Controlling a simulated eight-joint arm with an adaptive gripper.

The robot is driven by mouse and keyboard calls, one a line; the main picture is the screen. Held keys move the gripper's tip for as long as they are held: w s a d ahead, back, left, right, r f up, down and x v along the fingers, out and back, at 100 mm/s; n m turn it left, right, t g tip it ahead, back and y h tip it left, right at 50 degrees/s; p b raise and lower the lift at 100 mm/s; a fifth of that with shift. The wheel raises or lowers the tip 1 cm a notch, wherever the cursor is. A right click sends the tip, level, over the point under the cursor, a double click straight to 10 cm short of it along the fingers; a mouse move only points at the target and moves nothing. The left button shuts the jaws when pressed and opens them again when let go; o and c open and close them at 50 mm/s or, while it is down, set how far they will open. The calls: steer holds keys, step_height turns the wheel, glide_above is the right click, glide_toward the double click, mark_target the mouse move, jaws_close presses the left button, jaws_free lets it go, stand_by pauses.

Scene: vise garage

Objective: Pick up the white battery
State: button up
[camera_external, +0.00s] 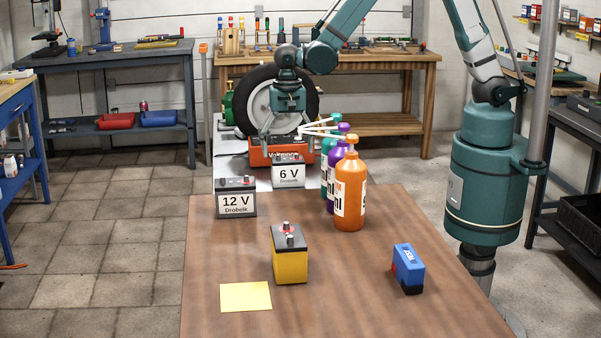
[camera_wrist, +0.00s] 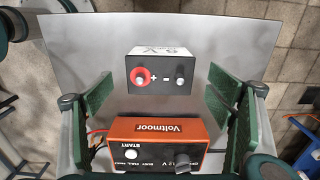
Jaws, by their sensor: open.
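The white battery (camera_external: 288,174) stands upright on the grey surface behind the brown table, with a dark top and a white front marked "6 V". In the wrist view its dark top (camera_wrist: 160,85) with a red and a grey terminal shows between the fingers, seemingly beyond and below them. My gripper (camera_external: 285,135) is open and empty, hanging over the orange charger behind the battery. Its green pads also show spread apart in the wrist view (camera_wrist: 158,84). No touch with the battery is visible.
The orange charger (camera_external: 256,150) sits below my gripper. Pump bottles (camera_external: 350,195) stand close on the right. A "12 V" battery (camera_external: 236,184) stands left, a yellow battery (camera_external: 290,266) nearer.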

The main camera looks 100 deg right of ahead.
mark_target(288, 170)
steer(key=shift+f, duration=0.1)
stand_by(0.3)
steer(key=shift+f+b, duration=0.3)
steer(key=shift+f, duration=0.9)
steer(key=shift+d+f+b, duration=0.15)
steer(key=shift+f+b, duration=0.6)
steer(key=shift+f, duration=1.9)
steer(key=c, duration=1.6)
steer(key=shift+r, duration=0.15)
